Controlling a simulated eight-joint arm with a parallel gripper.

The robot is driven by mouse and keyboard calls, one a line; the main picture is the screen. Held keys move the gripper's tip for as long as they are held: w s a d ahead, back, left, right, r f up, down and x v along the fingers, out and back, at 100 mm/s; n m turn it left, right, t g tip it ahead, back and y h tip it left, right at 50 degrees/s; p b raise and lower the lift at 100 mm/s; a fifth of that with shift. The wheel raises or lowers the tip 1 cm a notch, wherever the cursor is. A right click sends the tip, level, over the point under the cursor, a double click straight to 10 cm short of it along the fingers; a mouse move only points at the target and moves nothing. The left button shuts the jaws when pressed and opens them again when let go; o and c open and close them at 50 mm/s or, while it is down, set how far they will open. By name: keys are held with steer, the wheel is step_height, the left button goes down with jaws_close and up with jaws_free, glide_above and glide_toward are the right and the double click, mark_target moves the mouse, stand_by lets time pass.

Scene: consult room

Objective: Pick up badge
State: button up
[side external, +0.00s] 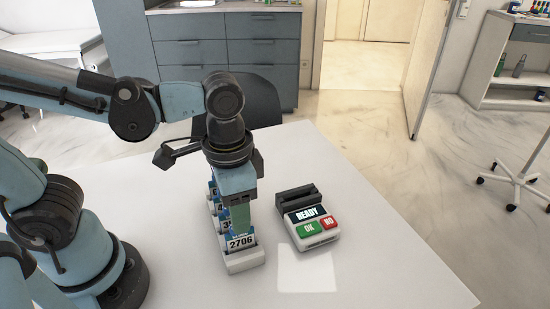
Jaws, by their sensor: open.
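Several blue-and-white badges stand in a row in a white slotted holder (246,264) on the table. The front badge (241,242) faces the camera and reads 2706. The badges behind it show only their left edges, with the rest hidden by my gripper. My gripper (240,220) points down directly over the holder, its lower end at the badges just behind the front one. It is open. The fingertips overlap the badges in this view, so I cannot tell which badge lies between them or whether they touch one.
A terminal (310,229) with a READY screen, a green OK key and a red NO key stands right of the holder. A bright square (306,270) lies in front of it. A dark chair (255,102) is behind the table. The table's right front (405,277) is clear.

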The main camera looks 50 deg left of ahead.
mark_target(241, 241)
steer(key=shift+d+f, duration=0.15)
steer(key=shift+f, duration=2.95)
steer(key=shift+c, duration=0.3)
jaws_close()
